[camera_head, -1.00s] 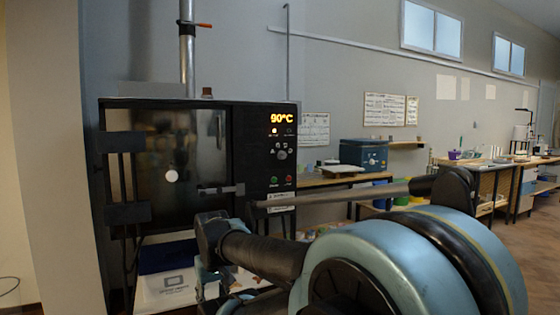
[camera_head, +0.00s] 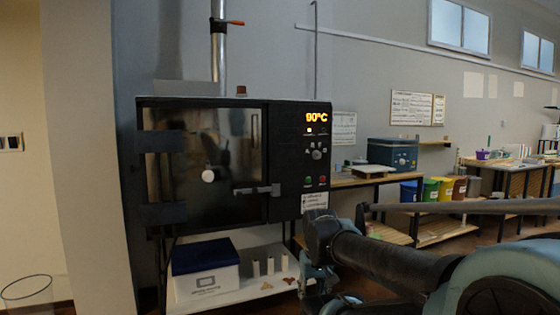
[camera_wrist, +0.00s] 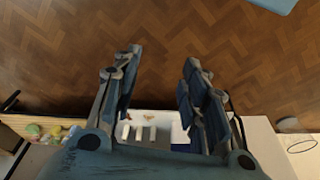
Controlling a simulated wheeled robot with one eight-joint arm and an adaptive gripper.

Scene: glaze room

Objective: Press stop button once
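The kiln (camera_head: 205,150) is a black box with a glossy door and a control panel on its right side. The panel's display (camera_head: 316,117) glows orange and reads 90°C. Low on the panel sit a green button (camera_head: 308,181) and, to its right, a small red button (camera_head: 322,180), which looks like the stop button; its label is too small to read. My gripper (camera_wrist: 163,58) is open and empty in the wrist view, its fingers apart over the wood floor. In the head view my wrist is below and apart from the panel; the fingertips are not clear there.
A white shelf under the kiln holds a white box with a blue lid (camera_head: 206,268) and several pale cylinders (camera_head: 270,265). A workbench (camera_head: 365,180) with a blue case (camera_head: 393,153) stands to the right. Coloured bins (camera_head: 430,190) stand beneath. Floor shows before the kiln.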

